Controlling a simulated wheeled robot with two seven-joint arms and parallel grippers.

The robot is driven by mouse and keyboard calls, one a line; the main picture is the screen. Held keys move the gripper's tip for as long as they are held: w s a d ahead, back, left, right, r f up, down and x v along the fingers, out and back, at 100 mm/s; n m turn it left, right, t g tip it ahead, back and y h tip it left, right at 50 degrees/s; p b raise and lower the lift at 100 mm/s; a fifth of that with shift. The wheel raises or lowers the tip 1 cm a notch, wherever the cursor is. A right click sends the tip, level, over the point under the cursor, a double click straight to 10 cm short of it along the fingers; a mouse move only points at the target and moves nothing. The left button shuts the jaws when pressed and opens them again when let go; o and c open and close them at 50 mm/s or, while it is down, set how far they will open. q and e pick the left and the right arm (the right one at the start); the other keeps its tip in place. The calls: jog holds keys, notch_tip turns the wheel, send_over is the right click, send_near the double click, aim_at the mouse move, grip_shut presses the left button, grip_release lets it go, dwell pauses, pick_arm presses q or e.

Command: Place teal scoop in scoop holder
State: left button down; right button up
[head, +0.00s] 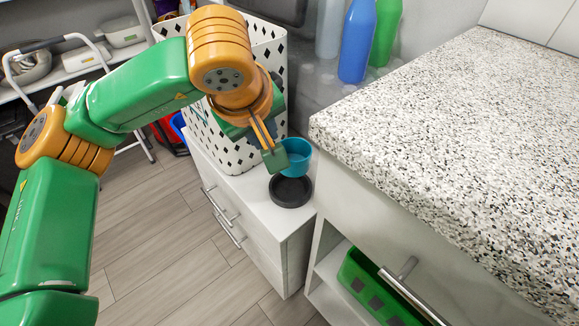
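The teal scoop (297,158) is a round cup just above and behind the black scoop holder. My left gripper (275,157) comes in from the upper left with its fingers close together at the scoop's left side. It appears shut on the scoop; the fingertips hide the gripped part. The scoop holder (291,191) is a low, round black dish on the white cabinet top, near its right edge. The scoop overlaps the holder's far rim in the picture; I cannot tell whether they touch. My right gripper is not in view.
A white basket with black diamonds (224,157) stands on the cabinet (252,200) behind my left gripper. A speckled countertop (450,130) rises at the right. Blue (356,45) and green (385,30) bottles stand behind. A green bin (372,290) sits in the lower shelf.

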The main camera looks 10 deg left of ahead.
pick_arm(q)
notch_tip(320, 180, down, 9)
jog(key=b, duration=0.2)
jog(key=shift+w+a+f, duration=0.2)
jog(key=shift+a, duration=0.15)
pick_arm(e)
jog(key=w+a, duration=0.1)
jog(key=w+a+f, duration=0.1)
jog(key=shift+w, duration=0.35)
pick_arm(q)
jog(key=shift+f+b, duration=0.1)
jog(key=shift+b, duration=0.25)
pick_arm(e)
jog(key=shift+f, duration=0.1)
pick_arm(q)
jog(key=c, duration=0.7)
grip_release()
jog(key=shift+c, duration=0.2)
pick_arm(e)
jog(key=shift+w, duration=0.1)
